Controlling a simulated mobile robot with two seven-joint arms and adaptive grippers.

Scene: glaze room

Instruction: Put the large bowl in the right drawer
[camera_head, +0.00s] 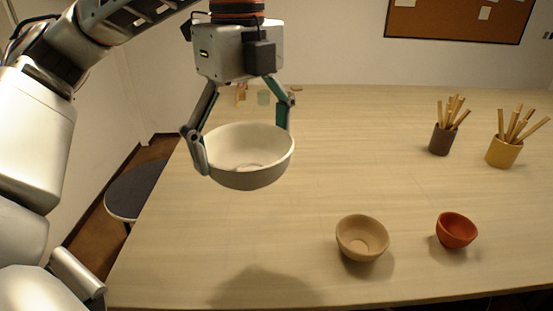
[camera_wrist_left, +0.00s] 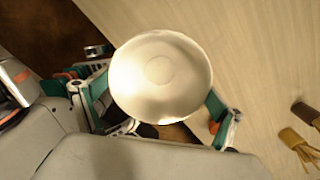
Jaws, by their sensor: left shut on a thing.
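A large white-grey bowl (camera_head: 247,158) is held above the left part of the table in the head view, its opening facing up and toward me. My left gripper (camera_head: 242,145) is shut on it, with one finger at each side of the bowl. In the left wrist view, the bowl (camera_wrist_left: 160,78) fills the middle and the fingers of my left gripper (camera_wrist_left: 158,110) flank it. No drawer shows in either view. My right gripper is not in view.
A beige bowl (camera_head: 362,238) and a smaller red bowl (camera_head: 456,230) sit near the front of the table (camera_head: 330,150). A brown cup (camera_head: 440,140) and a yellow cup (camera_head: 503,152), both with sticks, stand at the right. A dark round stool (camera_head: 138,190) is left of the table.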

